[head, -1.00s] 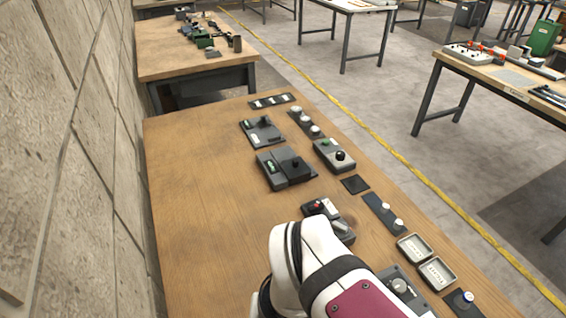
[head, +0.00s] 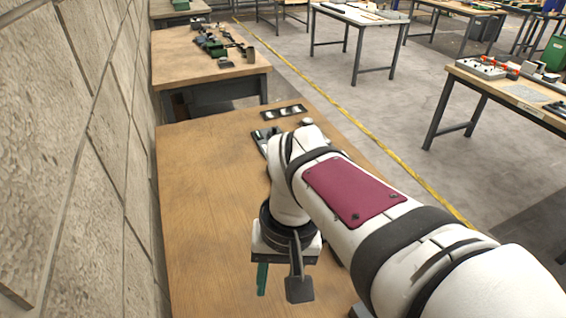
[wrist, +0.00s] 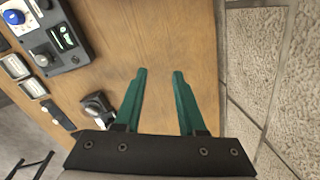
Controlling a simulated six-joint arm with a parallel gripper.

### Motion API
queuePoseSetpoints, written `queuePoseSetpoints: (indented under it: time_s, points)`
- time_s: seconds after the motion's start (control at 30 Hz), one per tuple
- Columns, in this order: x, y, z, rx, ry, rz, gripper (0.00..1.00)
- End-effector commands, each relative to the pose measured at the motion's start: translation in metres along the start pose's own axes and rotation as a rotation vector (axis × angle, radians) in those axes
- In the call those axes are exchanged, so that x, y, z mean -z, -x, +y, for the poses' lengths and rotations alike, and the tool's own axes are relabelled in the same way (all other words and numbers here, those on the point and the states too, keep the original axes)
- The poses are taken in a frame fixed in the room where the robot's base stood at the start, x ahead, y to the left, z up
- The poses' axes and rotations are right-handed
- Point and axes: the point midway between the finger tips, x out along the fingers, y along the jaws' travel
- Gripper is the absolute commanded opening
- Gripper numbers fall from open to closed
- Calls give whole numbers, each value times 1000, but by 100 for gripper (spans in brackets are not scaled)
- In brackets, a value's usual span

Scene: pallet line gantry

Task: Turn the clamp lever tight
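My gripper (wrist: 160,73) is open and empty in the wrist view, its two green fingers apart above bare wood. In the head view one green finger (head: 262,279) shows under my wrist, over the near part of the bench. I cannot tell for sure which part is the clamp lever. A dark grey unit (wrist: 70,15) with a pale lever-like handle (wrist: 63,36) and a round knob lies at the upper left of the wrist view, apart from the fingers. A black fixture (wrist: 97,104) stands left of the fingers. My arm hides most bench devices in the head view.
The wooden bench (head: 205,200) is clear on its left side, by the block wall (head: 90,150). A black strip with pale slots (head: 284,112) lies at the far end. Pale trays (wrist: 33,88) and a blue knob (wrist: 14,17) line the left of the wrist view.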

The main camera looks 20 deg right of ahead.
Motion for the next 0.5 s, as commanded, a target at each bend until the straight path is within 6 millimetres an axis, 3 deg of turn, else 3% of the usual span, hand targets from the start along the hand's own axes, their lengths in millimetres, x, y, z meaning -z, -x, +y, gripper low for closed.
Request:
queuePoseSetpoints:
  time_s: [0.03,0.1,0.2,0.27,0.33,0.4,0.5]
  points:
    - [50,10,4,-14,37,4,50]
    - [124,17,20,-37,115,16,63]
    - [213,8,60,-71,215,25,81]
    - [251,-3,85,-88,266,27,92]
    - [282,-17,112,-105,311,27,95]
    - [299,-27,130,-117,342,27,95]
    - [310,-36,142,-123,364,26,95]
